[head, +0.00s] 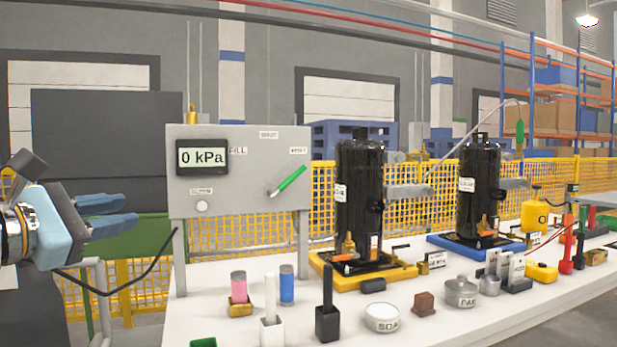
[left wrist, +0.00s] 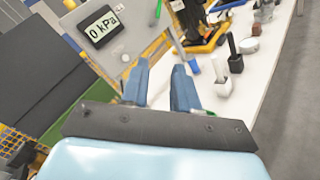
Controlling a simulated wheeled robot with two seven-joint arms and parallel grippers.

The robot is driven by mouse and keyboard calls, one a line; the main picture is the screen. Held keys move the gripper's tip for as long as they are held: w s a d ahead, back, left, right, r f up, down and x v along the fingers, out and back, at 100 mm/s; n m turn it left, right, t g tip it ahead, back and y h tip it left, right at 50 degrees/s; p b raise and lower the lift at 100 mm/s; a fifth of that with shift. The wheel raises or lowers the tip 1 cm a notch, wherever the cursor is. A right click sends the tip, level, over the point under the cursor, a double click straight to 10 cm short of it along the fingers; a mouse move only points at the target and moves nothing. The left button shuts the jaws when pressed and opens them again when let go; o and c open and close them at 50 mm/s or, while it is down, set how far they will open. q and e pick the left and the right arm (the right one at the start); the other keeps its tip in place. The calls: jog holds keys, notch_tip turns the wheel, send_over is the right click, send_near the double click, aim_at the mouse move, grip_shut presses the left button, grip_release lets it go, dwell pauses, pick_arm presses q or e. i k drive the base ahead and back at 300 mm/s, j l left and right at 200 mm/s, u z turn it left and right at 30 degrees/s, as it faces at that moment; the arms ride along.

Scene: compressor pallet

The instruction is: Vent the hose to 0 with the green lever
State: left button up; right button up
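The grey panel (head: 240,220) stands at the left end of the white table. Its display (head: 203,157) reads 0 kPa, and the display shows the same in the left wrist view (left wrist: 103,26). The green lever (head: 290,180) is on the panel's right side and slants up to the right. My left gripper (head: 132,212) is left of the panel, apart from it and from the lever. Its two blue fingers are spread with nothing between them, as the left wrist view (left wrist: 162,85) also shows. My right gripper is not in view.
Two black compressors (head: 360,200) (head: 478,195) stand on yellow and blue trays right of the panel. Bottles, a black-handled block (head: 327,322), a tin (head: 382,318) and other small items crowd the table front. A yellow mesh fence (head: 420,195) runs behind.

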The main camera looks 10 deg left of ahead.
aim_at(303, 168)
jog(key=i+l, duration=0.15)
jog(key=i, duration=0.3)
jog(key=i+l, duration=0.2)
jog(key=i, duration=0.2)
jog(key=i+l, duration=0.15)
jog(key=i, duration=0.3)
